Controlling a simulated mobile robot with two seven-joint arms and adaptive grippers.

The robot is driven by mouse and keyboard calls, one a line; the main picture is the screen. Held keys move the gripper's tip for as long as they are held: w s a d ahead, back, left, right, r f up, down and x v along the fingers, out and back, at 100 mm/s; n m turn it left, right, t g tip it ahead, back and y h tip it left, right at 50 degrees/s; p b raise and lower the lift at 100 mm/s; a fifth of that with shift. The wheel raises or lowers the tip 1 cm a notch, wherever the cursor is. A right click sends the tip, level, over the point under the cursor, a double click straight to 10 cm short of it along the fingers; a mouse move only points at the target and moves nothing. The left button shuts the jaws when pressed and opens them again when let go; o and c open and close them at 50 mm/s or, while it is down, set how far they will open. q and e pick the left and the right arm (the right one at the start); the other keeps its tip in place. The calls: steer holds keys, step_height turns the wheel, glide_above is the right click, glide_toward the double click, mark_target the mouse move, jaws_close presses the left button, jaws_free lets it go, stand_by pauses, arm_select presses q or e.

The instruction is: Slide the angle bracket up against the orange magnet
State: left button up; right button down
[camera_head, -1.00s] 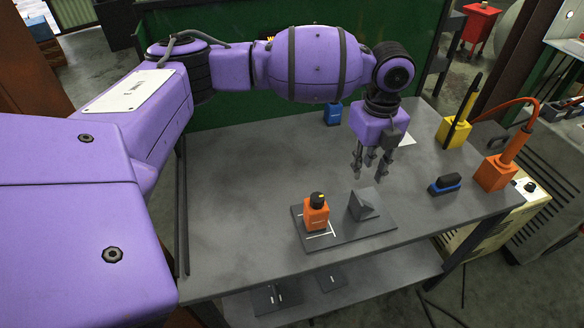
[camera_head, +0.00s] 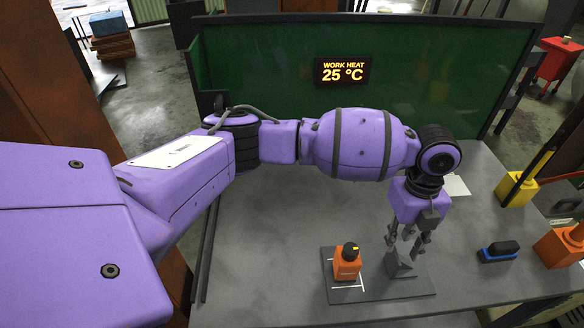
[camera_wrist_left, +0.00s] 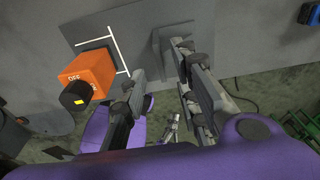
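The orange magnet (camera_head: 347,265), with a black knob, stands upright on a dark plate (camera_head: 425,287) with white line marks. It also shows in the left wrist view (camera_wrist_left: 88,70), with "OFF" on its side. The grey angle bracket (camera_head: 399,266) stands on the same plate, right of the magnet, with a gap between them. My left gripper (camera_head: 407,240) points down at the bracket's upper part, fingers apart. In the left wrist view the fingers (camera_wrist_left: 160,68) are spread near the bracket (camera_wrist_left: 172,38); contact cannot be told. A small metallic part (camera_wrist_left: 172,128) there may be my right gripper.
A blue-and-black block (camera_head: 498,251), a yellow holder (camera_head: 517,190) and an orange holder (camera_head: 562,246) stand at the right of the grey table (camera_head: 270,230). A green panel with a "25 °C" display (camera_head: 342,72) stands behind. The table left of the plate is clear.

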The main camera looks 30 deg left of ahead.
mark_target(397, 254)
arm_select(q)
steer(key=f, duration=0.4)
steer(key=shift+s+d+f, duration=0.1)
steer(key=shift+s+d, duration=0.05)
steer(key=shift+s, duration=0.1)
steer(key=shift+f, duration=0.65)
arm_select(e)
steer(key=shift+w+r, duration=0.35)
steer(key=shift+w, duration=0.25)
arm_select(q)
steer(key=shift+r, duration=0.1)
jaws_close()
arm_select(e)
steer(key=shift+s+f, duration=0.1)
steer(key=shift+s, duration=0.05)
steer(key=shift+d, duration=0.1)
